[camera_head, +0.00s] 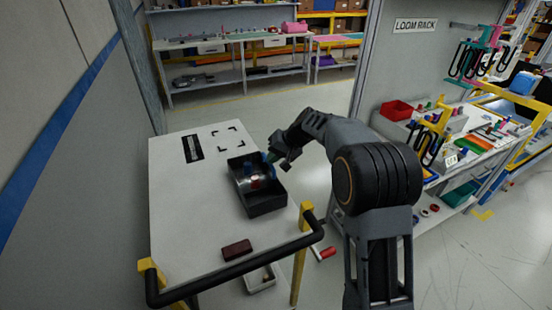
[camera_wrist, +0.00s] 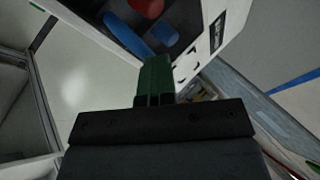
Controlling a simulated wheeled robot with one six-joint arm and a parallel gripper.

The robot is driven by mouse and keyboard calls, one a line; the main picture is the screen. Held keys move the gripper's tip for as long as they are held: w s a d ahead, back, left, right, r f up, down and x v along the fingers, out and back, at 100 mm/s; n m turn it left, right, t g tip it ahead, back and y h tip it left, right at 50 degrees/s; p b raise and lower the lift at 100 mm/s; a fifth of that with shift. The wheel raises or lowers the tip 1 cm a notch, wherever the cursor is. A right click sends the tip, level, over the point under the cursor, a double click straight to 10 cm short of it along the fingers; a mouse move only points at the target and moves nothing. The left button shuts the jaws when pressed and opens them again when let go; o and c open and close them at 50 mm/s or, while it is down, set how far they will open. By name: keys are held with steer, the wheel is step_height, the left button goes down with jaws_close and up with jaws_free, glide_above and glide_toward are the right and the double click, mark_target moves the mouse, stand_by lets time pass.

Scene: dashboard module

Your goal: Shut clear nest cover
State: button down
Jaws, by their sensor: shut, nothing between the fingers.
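A black open-topped nest box (camera_head: 266,203) sits on the white table, with a silvery round part (camera_head: 245,184), a red piece (camera_head: 255,183) and blue pieces (camera_head: 247,169) in it. I cannot clearly make out the clear cover against the box. My gripper (camera_head: 271,158) is at the box's far right rim; I cannot tell whether it touches. In the wrist view its green fingers (camera_wrist: 154,80) are together with nothing between them. Beyond them show a red piece (camera_wrist: 148,8), a blue piece (camera_wrist: 166,33) and a blue cylinder (camera_wrist: 126,36) in the dark box.
The white table (camera_head: 180,215) has free room left of the box. A dark red block (camera_head: 236,249) and a small pale tray (camera_head: 260,278) lie near its front. A black rail (camera_head: 240,268) on yellow posts crosses the near edge. The loom rack bench (camera_head: 470,135) stands to the right.

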steer(key=shift+s+d+f, duration=0.1)
steer(key=shift+d+f, duration=0.15)
steer(key=shift+f, duration=0.3)
steer(key=w+r+p+v, duration=0.1)
steer(key=v, duration=1.1)
steer(key=s+d+f+m+h, duration=0.2)
steer(key=s+d+f+h, duration=0.1)
steer(key=s+f, duration=0.4)
steer(key=s+d+n+h, duration=0.1)
steer(key=s+h, duration=0.3)
steer(key=s, duration=1.7)
steer(key=shift+d+f+n+t, duration=0.15)
steer(key=shift+d+n+t, duration=0.15)
steer(key=shift+n+t, duration=0.15)
